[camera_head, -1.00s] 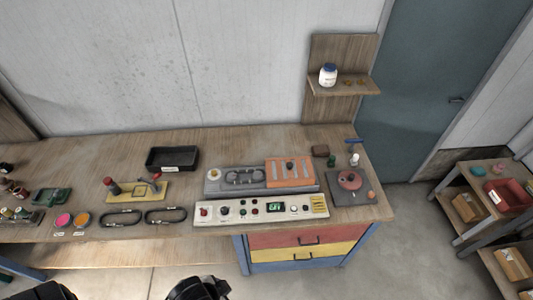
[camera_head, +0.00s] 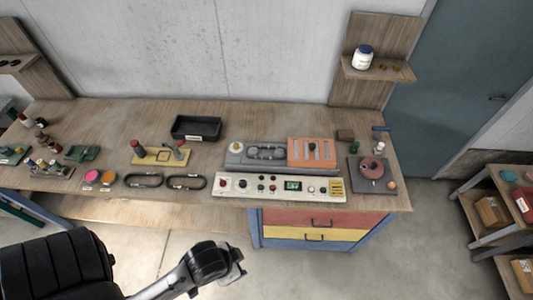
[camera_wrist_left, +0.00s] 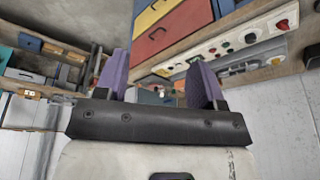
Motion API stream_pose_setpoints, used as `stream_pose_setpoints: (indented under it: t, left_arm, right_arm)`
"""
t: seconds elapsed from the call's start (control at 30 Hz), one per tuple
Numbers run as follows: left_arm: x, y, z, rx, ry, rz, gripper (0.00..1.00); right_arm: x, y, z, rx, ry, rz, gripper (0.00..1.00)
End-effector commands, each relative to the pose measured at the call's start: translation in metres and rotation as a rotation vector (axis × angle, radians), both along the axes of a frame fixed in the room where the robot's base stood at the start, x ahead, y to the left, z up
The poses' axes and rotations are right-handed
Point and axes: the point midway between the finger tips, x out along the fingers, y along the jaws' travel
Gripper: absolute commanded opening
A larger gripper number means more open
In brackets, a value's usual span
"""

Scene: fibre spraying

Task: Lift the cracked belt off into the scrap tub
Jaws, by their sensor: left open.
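A dark looped belt (camera_head: 265,152) sits in the grey machine (camera_head: 240,165) on the workbench; I cannot make out a crack at this size. Two more dark belt loops, one at left (camera_head: 143,180) and one at right (camera_head: 187,182), lie flat on the bench left of the machine. A black open tub (camera_head: 196,128) with a white label stands behind them. My left gripper (camera_head: 238,262) is in front of the bench, apart from all of these. In the left wrist view its purple fingers (camera_wrist_left: 160,85) are spread, with nothing held between them. My right gripper is not in view.
A control panel (camera_head: 279,187) fronts the machine, with an orange block (camera_head: 311,152) on its right. Drawers (camera_head: 313,218) are below the bench. A shelf (camera_head: 375,68) holds a white jar.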

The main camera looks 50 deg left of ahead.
Motion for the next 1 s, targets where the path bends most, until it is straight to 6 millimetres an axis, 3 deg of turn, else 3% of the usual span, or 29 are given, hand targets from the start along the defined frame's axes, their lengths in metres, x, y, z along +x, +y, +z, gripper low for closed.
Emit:
stream_pose_setpoints:
  t: [0.3,0.53,0.77,0.87,1.0]
  left_arm:
    - [0.0,0.0,0.0,0.0,0.0,0.0,0.63]
    - [0.0,0.0,0.0,0.0,0.0,0.0,0.41]
    - [0.001,0.0,-0.001,0.001,-0.001,-0.001,0.39]
    - [0.013,0.0,-0.004,0.0,-0.03,0.0,0.39]
    - [0.059,0.002,-0.007,0.008,-0.148,-0.005,0.39]
  right_arm:
    - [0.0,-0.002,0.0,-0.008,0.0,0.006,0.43]
    - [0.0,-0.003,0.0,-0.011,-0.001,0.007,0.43]
    - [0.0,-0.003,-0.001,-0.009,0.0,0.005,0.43]
    - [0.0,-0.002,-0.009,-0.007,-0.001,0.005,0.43]
    - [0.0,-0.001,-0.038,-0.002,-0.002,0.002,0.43]
